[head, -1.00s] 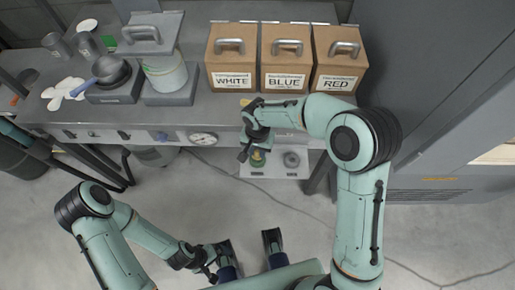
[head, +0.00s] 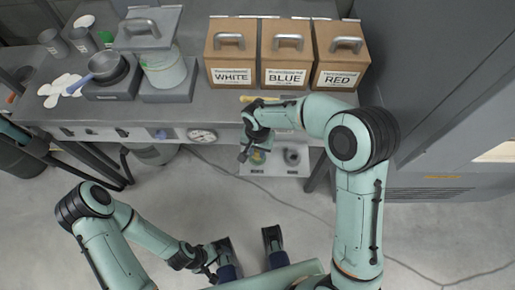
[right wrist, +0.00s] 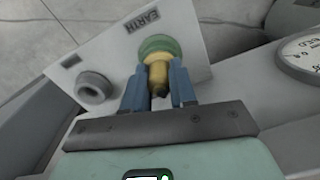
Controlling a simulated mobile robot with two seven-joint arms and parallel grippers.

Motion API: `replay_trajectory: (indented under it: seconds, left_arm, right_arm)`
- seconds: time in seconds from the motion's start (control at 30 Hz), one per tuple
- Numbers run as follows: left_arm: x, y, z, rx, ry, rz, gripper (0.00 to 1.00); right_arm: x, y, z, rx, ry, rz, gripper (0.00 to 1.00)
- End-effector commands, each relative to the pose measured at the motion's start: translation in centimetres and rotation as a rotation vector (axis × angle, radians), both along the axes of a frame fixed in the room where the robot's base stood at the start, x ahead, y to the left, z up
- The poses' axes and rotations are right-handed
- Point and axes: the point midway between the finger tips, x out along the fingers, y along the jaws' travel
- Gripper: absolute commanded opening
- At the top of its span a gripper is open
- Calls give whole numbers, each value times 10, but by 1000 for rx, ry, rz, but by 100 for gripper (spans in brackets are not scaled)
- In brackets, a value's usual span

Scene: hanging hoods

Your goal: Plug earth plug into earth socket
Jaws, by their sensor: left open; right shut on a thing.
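The earth plug (right wrist: 158,76) is a yellow, brass-like piece between the blue fingers of my right gripper (right wrist: 158,88), which is shut on it. Its far end is at the green ring of the earth socket (right wrist: 157,46), below the word EARTH on a pale panel (right wrist: 120,60). I cannot tell how deep it sits. In the head view, my right gripper (head: 254,152) is over the green socket (head: 258,158) and partly hides it. My left gripper (head: 247,240) is open and empty, low in the head view.
A grey round socket (right wrist: 94,87) is beside the green one on the panel. The bench (head: 200,118) above carries three boxes labelled WHITE (head: 231,55), BLUE (head: 286,55) and RED (head: 339,55). A round gauge (head: 202,135) is on its front. Bare floor lies below the panel.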

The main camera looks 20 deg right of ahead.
Motion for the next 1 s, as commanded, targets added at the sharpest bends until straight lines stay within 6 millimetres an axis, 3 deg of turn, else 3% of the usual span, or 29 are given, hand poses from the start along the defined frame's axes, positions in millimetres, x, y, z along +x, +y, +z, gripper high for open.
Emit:
replay_trajectory:
  seconds: [0.03,0.1,0.13,0.47,0.6,1.0]
  left_arm:
    - [0,0,-1,0,0,0,100]
    - [0,0,0,0,0,0,100]
    - [0,0,0,0,0,0,100]
    - [2,0,0,1,-6,1,100]
    - [17,1,7,8,-52,10,100]
    - [11,0,19,4,-33,5,100]
  right_arm:
    - [0,0,-1,0,0,0,30]
    - [0,0,0,0,0,0,52]
    - [0,0,0,0,0,0,56]
    - [0,0,0,0,0,0,56]
    - [0,0,0,0,0,0,56]
    - [1,1,95,2,-6,0,56]
